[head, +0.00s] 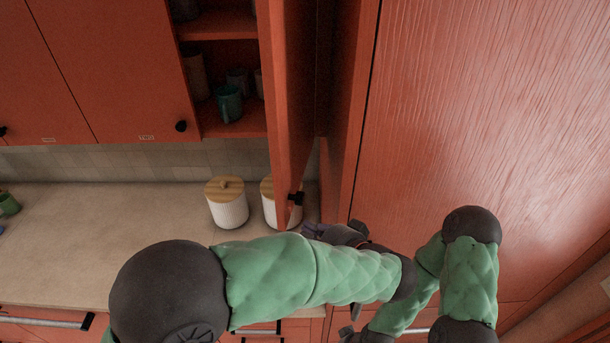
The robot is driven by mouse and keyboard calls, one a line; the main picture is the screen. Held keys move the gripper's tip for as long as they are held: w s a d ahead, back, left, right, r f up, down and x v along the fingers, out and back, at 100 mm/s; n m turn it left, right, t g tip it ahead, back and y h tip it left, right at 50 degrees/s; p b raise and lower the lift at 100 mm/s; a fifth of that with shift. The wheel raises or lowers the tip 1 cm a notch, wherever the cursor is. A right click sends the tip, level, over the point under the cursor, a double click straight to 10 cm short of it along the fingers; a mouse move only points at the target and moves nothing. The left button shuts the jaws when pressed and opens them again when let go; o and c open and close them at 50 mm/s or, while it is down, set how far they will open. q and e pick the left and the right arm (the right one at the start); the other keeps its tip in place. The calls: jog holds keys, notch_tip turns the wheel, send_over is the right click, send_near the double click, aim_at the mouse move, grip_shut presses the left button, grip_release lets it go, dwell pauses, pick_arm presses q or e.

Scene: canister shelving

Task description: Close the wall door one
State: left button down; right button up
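The open red wall door (283,90) stands out from the upper cabinet and shows nearly edge-on, with a small black knob (296,198) near its lower end. My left gripper (328,232) is dark and partly hidden behind my green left arm. It is just right of and below the door's lower end in the picture; I cannot tell whether it touches the door, or whether its fingers are open. My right arm is bent at the lower right. Only a small dark part of what looks like my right gripper (348,334) shows at the bottom edge, with its fingers unclear.
Cups, including a teal mug (229,103), stand on the open cabinet's shelves. Two white canisters with wooden lids, one in clear view (228,203), stand on the counter (110,235) below. A tall red cabinet (480,130) fills the right side. A shut cabinet door (110,70) is at left.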

pick_arm(q)
jog(key=s+d+r+n+t+y, duration=0.1)
jog(key=s+d+r+t, duration=0.1)
jog(key=r, duration=0.5)
jog(key=s+d+r+n+t+y, duration=0.1)
jog(key=s+d+r+t, duration=0.1)
jog(key=r, duration=0.5)
jog(key=p, duration=0.3)
send_near(293, 157)
jog(key=x, duration=0.5)
jog(key=shift+a, duration=0.2)
jog(key=shift+t+h+b, duration=0.3)
jog(key=shift+b, duration=0.1)
